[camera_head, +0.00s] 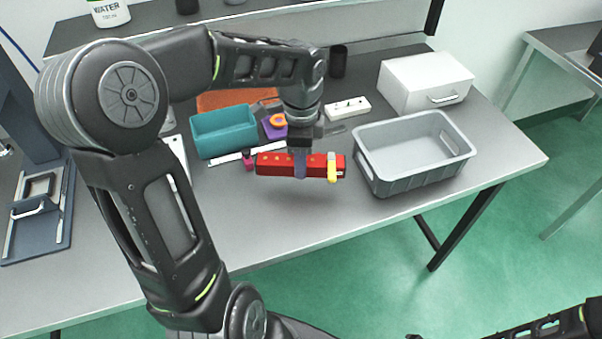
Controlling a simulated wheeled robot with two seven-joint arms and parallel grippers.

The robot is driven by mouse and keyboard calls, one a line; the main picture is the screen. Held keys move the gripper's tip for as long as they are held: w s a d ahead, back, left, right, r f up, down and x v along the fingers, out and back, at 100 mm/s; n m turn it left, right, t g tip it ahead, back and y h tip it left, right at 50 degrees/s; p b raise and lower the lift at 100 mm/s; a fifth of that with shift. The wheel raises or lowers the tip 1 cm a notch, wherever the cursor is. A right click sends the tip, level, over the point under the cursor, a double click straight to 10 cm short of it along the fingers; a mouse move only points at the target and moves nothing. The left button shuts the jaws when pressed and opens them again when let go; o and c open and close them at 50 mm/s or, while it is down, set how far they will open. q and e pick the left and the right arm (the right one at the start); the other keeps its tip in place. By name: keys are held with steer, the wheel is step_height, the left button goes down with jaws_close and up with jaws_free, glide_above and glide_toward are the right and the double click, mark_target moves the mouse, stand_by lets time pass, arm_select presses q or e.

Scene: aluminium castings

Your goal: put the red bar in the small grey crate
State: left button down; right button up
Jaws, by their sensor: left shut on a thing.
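The red bar (272,164) is held level above the table, with a shadow below it. It has small yellow dots along it and a yellow piece near its right end. My left gripper (300,163) is shut on the bar near its middle, pointing down. The small grey crate (424,178) stands to the right of the bar, open at the top, and the inside that shows is empty. The bar's right end is a short way left of the crate's near left wall. Part of my right arm shows at the bottom right, but its gripper is out of view.
A teal bin (224,132), an orange tray (236,99) and a purple piece (272,129) sit behind and left. A white power strip (348,108) and a white box (426,82) stand behind the crate. The table front (300,225) is clear.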

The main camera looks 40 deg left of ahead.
arm_select(q)
steer(key=shift+r, duration=1.55)
